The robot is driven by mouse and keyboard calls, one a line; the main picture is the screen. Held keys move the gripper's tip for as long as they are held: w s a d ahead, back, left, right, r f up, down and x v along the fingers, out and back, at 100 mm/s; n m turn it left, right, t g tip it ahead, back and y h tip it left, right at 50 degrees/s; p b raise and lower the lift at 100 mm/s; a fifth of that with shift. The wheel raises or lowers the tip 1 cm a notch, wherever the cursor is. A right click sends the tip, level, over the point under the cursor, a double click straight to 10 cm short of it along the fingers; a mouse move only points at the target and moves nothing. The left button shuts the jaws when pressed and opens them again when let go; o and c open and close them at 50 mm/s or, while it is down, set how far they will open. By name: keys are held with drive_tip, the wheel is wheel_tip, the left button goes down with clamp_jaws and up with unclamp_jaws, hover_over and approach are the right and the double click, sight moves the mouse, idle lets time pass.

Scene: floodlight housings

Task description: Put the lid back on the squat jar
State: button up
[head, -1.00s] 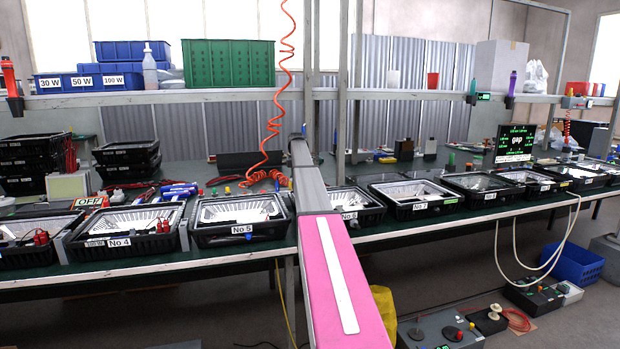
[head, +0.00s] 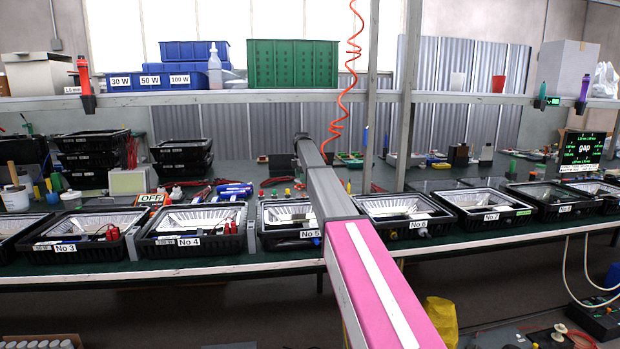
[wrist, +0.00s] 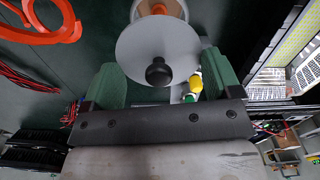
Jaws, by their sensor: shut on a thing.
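In the wrist view, my gripper (wrist: 164,88) has two green fingers, one on each side of a pale grey round lid (wrist: 140,42) with a black knob facing the camera. The gripper is shut on this lid. Just beyond the lid, at the top edge, is a white round container (wrist: 178,8) with something orange-brown at its middle, mostly cut off and partly covered by the lid. I cannot tell if it is the squat jar. In the head view my gripper and the lid are hidden behind my arm.
In the head view, black floodlight housings (head: 190,232) line the bench front. At the left stands a white pot (head: 15,198) with a brown stick. Stacked black housings (head: 92,155) stand behind. An orange coiled hose (head: 352,60) hangs above the bench. The wrist view shows orange curved handles (wrist: 45,32).

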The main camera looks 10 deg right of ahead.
drive_tip(key=shift+f, duration=3.15)
drive_tip(key=shift+f, duration=0.15)
drive_tip(key=o, duration=0.7)
drive_tip(key=shift+o, duration=0.2)
drive_tip(key=shift+r, duration=0.2)
drive_tip(key=shift+r, duration=3.35)
